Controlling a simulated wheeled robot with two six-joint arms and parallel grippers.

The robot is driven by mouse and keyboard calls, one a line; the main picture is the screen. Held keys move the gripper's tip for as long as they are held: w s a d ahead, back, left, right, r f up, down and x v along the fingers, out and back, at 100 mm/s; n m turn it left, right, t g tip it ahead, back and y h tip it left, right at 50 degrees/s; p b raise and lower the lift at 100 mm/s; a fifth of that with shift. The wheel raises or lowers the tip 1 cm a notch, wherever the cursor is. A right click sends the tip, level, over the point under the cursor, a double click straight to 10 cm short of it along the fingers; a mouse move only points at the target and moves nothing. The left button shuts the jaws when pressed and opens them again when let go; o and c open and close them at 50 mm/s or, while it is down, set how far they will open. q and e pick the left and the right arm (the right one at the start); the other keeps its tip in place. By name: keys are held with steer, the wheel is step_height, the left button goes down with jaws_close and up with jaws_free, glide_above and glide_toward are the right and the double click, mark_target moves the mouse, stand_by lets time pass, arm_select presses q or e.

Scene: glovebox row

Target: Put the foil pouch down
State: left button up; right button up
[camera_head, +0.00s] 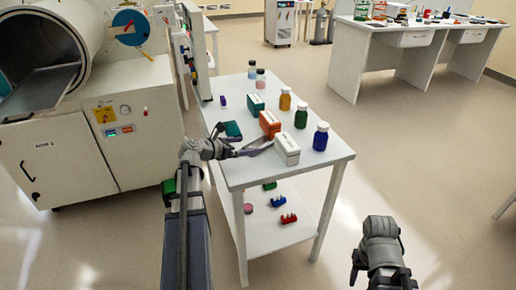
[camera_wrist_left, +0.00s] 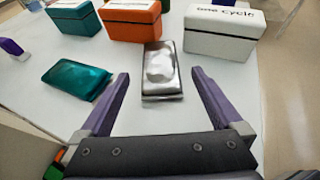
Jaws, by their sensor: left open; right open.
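The silver foil pouch (camera_wrist_left: 163,72) lies on the white table top in the left wrist view. My left gripper (camera_wrist_left: 160,76) is open, its purple fingers on either side of the pouch's near part with a gap to each. In the head view my left gripper (camera_head: 255,150) is low over the table between the white box and the teal pouch; the silver pouch is hard to make out there. My right gripper (camera_head: 378,258) is empty, off to the right of the table over the floor.
A teal pouch (camera_wrist_left: 76,80) lies left of the silver one. A teal box (camera_wrist_left: 74,17), an orange box (camera_wrist_left: 131,20) and a white box (camera_wrist_left: 222,31) stand behind. Bottles such as the blue one (camera_head: 320,137) line the table's right side. A glovebox cabinet (camera_head: 80,150) stands left.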

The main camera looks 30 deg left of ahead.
mark_target(257, 144)
arm_select(q)
steer(key=shift+b+x, duration=1.05)
steer(key=shift+x, duration=2.05)
steer(key=shift+c, duration=0.4)
steer(key=c, duration=1.5)
steer(key=shift+o, duration=0.2)
step_height(257, 144, up, 10)
steer(key=p, duration=1)
steer(key=shift+r, duration=0.2)
